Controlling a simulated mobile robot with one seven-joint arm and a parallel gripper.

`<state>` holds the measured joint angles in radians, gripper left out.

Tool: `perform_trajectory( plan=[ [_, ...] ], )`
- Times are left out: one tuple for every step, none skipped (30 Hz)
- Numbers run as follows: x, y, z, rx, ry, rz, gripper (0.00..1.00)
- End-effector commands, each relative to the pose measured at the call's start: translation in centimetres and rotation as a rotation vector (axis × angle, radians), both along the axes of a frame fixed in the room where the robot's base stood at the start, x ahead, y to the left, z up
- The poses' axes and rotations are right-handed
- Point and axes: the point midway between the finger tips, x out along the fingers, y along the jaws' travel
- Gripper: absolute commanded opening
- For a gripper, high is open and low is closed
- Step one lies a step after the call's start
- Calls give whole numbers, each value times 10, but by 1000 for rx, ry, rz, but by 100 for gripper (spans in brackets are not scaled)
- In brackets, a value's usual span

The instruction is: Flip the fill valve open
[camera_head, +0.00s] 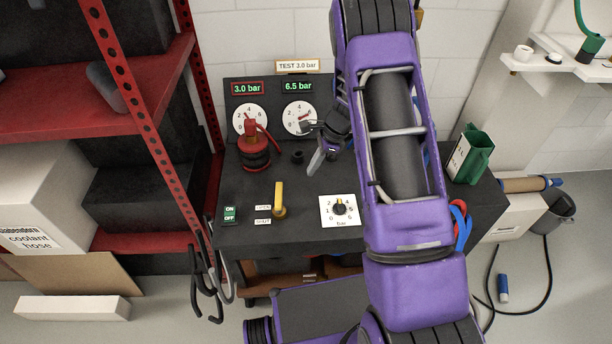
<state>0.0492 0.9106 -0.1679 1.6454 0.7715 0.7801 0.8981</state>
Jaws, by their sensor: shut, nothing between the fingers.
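The fill valve looks to be the yellow lever (279,198) on the dark bench top, beside two small labels that seem to read OPEN (263,208) and SHUT (263,221). The lever points away from the front edge, toward the gauges; I cannot tell which label it matches. My gripper (315,164) is shut and empty, above the bench behind and to the right of the lever, apart from it. My purple arm covers the right part of the bench.
A pressure knob (340,208) sits right of the lever, an ON/OFF switch (229,214) left. Behind stand a red fitting (253,148) and a gauge panel reading 3.0 and 6.5 bar (298,87). A red shelf (150,130) bounds the left; a green container (472,155) stands right.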

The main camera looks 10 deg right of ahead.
Motion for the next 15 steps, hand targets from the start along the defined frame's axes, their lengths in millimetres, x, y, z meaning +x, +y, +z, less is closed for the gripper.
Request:
perform_trajectory(
  plan=[
    [0, -2, 5, 0, 0, -1, 0],
    [-1, -3, 7, 0, 0, -1, 0],
    [-1, -5, 9, 3, 3, -2, 0],
    [-2, -7, 9, 12, 5, -4, 0],
    [-3, -10, 8, 24, 8, -9, 0],
    [-5, -14, 5, 52, 13, -13, 0],
    [-6, -18, 3, 81, 17, -21, 0],
    [-8, -22, -1, 113, 20, -28, 0],
    [-10, -27, -5, 162, 18, -37, 0],
    [-10, -31, -7, 199, 14, -43, 0],
    [-11, -34, -10, 236, 9, -50, 0],
    [-12, -38, -12, 280, -3, -58, 0],
    [-12, -40, -13, 309, -13, -64, 0],
    [-12, -43, -14, 336, -21, -69, 0],
    [-12, -45, -15, 364, -33, -75, 0]
  ],
)
